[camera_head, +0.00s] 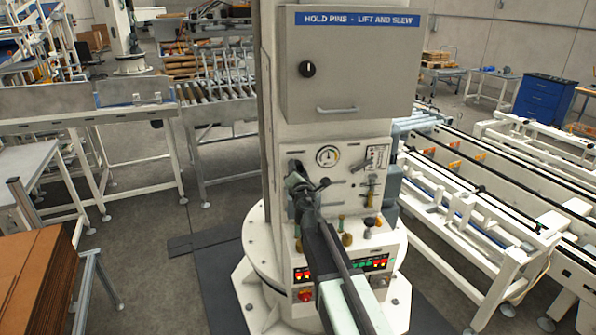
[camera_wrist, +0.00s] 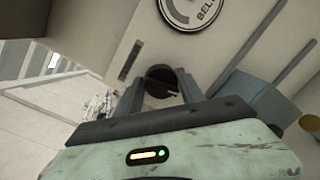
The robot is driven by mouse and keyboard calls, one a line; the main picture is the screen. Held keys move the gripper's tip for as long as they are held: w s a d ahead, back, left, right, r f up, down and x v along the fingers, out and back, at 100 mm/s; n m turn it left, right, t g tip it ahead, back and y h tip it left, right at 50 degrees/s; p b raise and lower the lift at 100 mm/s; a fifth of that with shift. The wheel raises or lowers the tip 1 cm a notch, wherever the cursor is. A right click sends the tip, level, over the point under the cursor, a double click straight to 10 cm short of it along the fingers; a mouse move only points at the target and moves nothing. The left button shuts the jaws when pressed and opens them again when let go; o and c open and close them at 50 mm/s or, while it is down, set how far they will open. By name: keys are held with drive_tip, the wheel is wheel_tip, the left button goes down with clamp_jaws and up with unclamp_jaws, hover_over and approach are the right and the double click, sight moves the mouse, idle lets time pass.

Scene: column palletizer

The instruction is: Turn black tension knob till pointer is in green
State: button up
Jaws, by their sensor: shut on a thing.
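In the wrist view, the black tension knob (camera_wrist: 163,78) is a dark round cap with a pale line, set on the cream panel below a gauge. My gripper (camera_wrist: 160,86) is shut on it, one finger on each side. The round white gauge (camera_head: 327,156) is on the panel in the head view, just above and right of my gripper (camera_head: 298,178); its pointer and coloured bands are too small to read. My gripper hides the knob in the head view.
A lever plate (camera_head: 376,158) is right of the gauge. Brass-coloured fittings (camera_head: 346,239), lit displays (camera_head: 374,263) and a red button (camera_head: 305,295) lie lower on the column. A grey cabinet (camera_head: 350,65) with a black dial (camera_head: 307,69) and handle projects above.

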drive_tip(key=shift+d+m+p, duration=0.1)
drive_tip(key=shift+m+p, duration=0.2)
drive_tip(key=shift+m, duration=1.8)
drive_tip(key=shift+f, duration=0.1)
drive_tip(key=o, duration=1.4)
drive_tip(key=shift+c, duration=0.2)
drive_tip(key=s, duration=0.7)
drive_tip(key=shift+s+d+r, duration=0.2)
drive_tip(key=shift+s+d, duration=0.2)
